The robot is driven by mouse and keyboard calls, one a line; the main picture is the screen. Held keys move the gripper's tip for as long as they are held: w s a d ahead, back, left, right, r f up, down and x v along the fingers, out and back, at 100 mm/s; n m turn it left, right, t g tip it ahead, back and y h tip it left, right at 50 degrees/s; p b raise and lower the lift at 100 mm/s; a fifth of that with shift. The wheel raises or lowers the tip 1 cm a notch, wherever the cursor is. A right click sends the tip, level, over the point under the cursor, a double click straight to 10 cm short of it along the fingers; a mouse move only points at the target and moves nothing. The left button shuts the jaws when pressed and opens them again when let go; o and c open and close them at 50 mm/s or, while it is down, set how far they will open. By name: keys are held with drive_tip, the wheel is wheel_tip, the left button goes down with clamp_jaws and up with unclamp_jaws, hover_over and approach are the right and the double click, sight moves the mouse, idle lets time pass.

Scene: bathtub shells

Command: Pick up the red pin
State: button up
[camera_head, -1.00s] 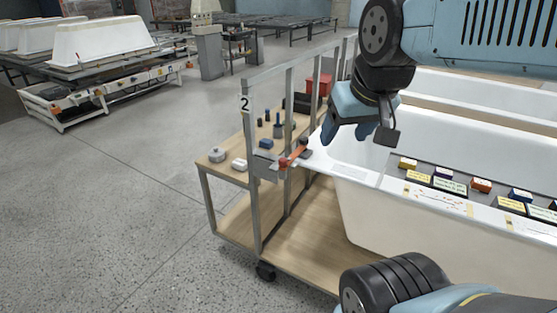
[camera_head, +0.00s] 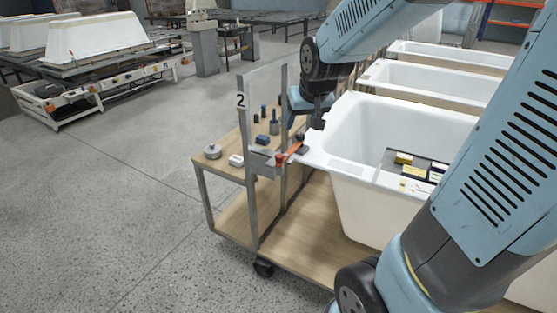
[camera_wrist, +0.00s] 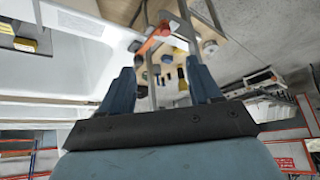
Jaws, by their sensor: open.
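The red pin (camera_head: 291,152) is an orange-red bar with a rounded red end, at a grey bracket on the cart post, near the rim corner of the closest white tub. It also shows in the wrist view (camera_wrist: 152,42), beyond the fingertips and near the top. I cannot tell how it is seated. My gripper (camera_head: 300,108) is behind the post in the head view, partly hidden. In the wrist view my gripper (camera_wrist: 162,78) has its two blue fingers wide apart, with nothing between them. The pin is apart from the fingers.
The cart's wooden shelf (camera_head: 228,170) holds several small items: a round grey piece (camera_head: 212,151), a white block (camera_head: 236,160), a blue block (camera_head: 262,140) and dark upright pegs. Metal posts (camera_head: 248,200) stand close to the pin. White tubs (camera_head: 345,140) fill the right side.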

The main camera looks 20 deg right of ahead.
approach(279, 156)
drive_tip(key=shift+x, duration=4.5)
drive_tip(key=shift+d, duration=0.1)
drive_tip(key=shift+c, duration=0.4)
drive_tip(key=c, duration=1.1)
